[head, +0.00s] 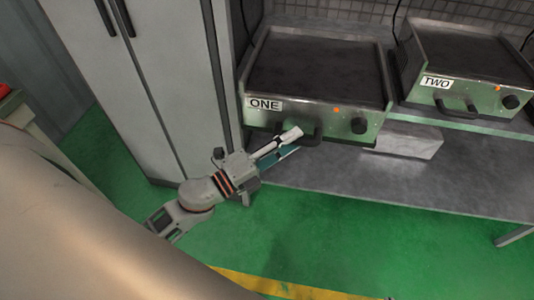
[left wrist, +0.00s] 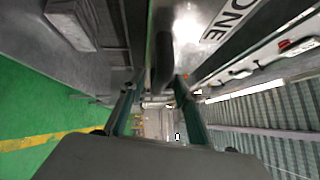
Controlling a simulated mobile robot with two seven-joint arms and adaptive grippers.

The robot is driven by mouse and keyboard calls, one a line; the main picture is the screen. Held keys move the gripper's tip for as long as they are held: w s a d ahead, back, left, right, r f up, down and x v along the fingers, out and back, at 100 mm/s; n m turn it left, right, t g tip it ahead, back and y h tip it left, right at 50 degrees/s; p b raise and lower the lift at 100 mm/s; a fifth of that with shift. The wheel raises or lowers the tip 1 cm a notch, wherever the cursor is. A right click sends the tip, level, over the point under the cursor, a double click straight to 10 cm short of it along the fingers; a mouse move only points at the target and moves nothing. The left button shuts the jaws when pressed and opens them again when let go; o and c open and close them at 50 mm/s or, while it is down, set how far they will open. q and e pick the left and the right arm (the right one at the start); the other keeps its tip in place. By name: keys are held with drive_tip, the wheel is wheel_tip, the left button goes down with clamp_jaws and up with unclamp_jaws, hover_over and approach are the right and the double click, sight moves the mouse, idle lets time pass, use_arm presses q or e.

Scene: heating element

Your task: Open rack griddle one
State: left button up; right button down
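Griddle one (head: 312,65) is a steel box with a dark flat top and a "ONE" label on its front, on the shelf at the upper middle of the head view. A black handle (head: 316,136) sticks out from its lower front and is partly hidden by my gripper. My left gripper (head: 295,141) is at the left part of this handle, with its fingers apart. In the left wrist view the dark handle (left wrist: 164,60) shows between the two spread finger tips; contact cannot be told. My right gripper is not in view.
Griddle two (head: 470,55) stands to the right with its own handle and knob. A grey cabinet (head: 150,90) stands close on the left of my left arm. A lower metal shelf (head: 400,185) lies below the griddles. The green floor (head: 330,235) in front is clear.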

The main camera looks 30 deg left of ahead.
use_arm(q)
drive_tip(key=v, duration=1)
drive_tip(key=shift+s, duration=0.25)
drive_tip(key=shift+a, duration=0.1)
